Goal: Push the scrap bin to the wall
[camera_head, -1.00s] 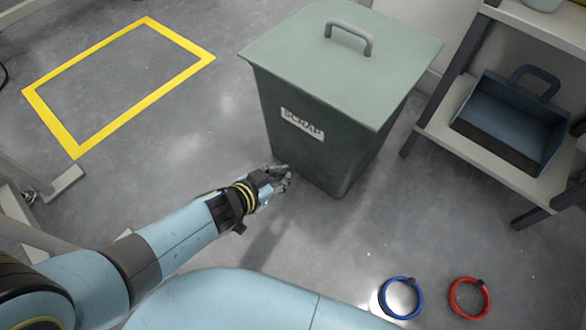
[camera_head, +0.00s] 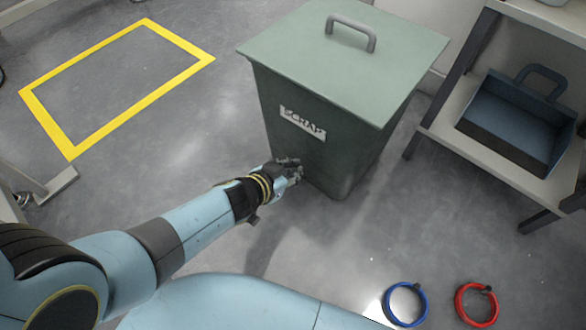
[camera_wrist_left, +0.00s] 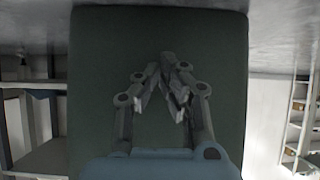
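The scrap bin (camera_head: 345,130) is a dark green, tapered box with a paler flat lid (camera_head: 345,65), a grey handle and a SCRAP label (camera_head: 303,123). It stands upright on the floor. My left gripper (camera_head: 297,169) is at the lower left part of its labelled face, touching or almost touching; I cannot tell which. In the left wrist view, the bin's green face (camera_wrist_left: 100,60) fills the middle behind the gripper (camera_wrist_left: 161,66). The fingers converge with their tips together and nothing visible between them. My right gripper is not in view.
A shelf unit (camera_head: 495,165) with a blue dustpan-like tray (camera_head: 518,118) stands right of the bin, near the pale wall (camera_head: 405,25). A blue ring (camera_head: 390,303) and a red ring (camera_head: 461,303) lie on the floor. A yellow floor outline (camera_head: 105,130) encloses empty floor at left.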

